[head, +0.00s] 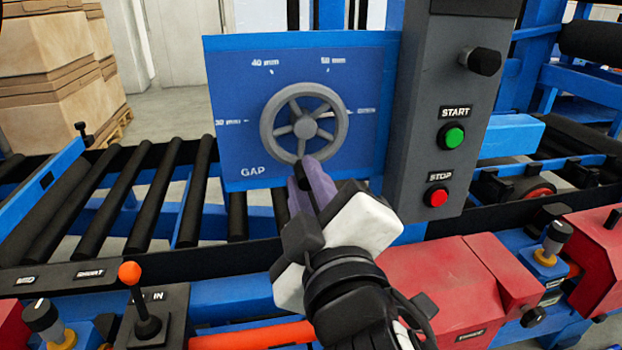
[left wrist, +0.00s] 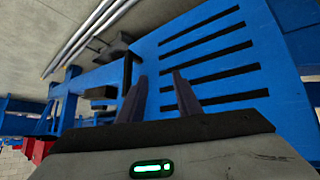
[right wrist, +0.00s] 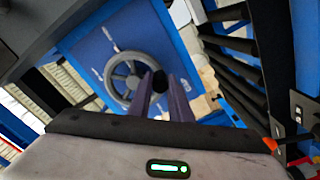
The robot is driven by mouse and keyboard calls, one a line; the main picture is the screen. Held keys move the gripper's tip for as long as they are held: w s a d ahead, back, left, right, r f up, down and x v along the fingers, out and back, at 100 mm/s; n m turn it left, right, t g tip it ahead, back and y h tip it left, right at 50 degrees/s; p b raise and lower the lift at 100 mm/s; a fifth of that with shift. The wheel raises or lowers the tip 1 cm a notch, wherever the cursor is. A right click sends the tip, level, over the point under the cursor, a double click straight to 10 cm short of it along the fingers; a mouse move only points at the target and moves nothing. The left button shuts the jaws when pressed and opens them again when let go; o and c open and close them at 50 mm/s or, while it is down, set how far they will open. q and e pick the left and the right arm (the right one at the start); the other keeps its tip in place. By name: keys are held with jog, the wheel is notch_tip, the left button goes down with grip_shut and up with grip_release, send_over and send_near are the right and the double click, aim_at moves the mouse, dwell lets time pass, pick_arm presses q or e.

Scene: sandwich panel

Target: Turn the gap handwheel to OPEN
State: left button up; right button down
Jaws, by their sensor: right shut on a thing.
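The grey gap handwheel (head: 304,122) is mounted on a blue panel (head: 235,110) marked GAP. Marks around it read 30 mm, 40 mm and 50 mm; the mark at the right is too blurred to read. My right gripper (head: 308,178) is at the bottom of the wheel, its purple fingers shut on the wheel's dark knob. The right wrist view shows the wheel (right wrist: 125,75) just beyond the fingers and the black knob (right wrist: 160,81) between them. My left gripper (left wrist: 157,95) is open and empty, beside a blue slotted plate, and out of the head view.
A grey control box with a green START button (head: 454,137) and a red STOP button (head: 436,197) stands right of the panel. Black rollers (head: 150,190) run behind and left. An orange-tipped lever (head: 130,274) and a red housing (head: 450,290) are at the front.

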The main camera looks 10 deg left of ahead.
pick_arm(q)
jog(key=shift+r, duration=0.1)
pick_arm(e)
jog(key=shift+s+a, duration=0.1)
jog(key=shift+a, duration=0.05)
jog(key=c, duration=1.6)
grip_release()
jog(key=shift+c, duration=0.2)
pick_arm(q)
jog(key=shift+w+r, duration=0.1)
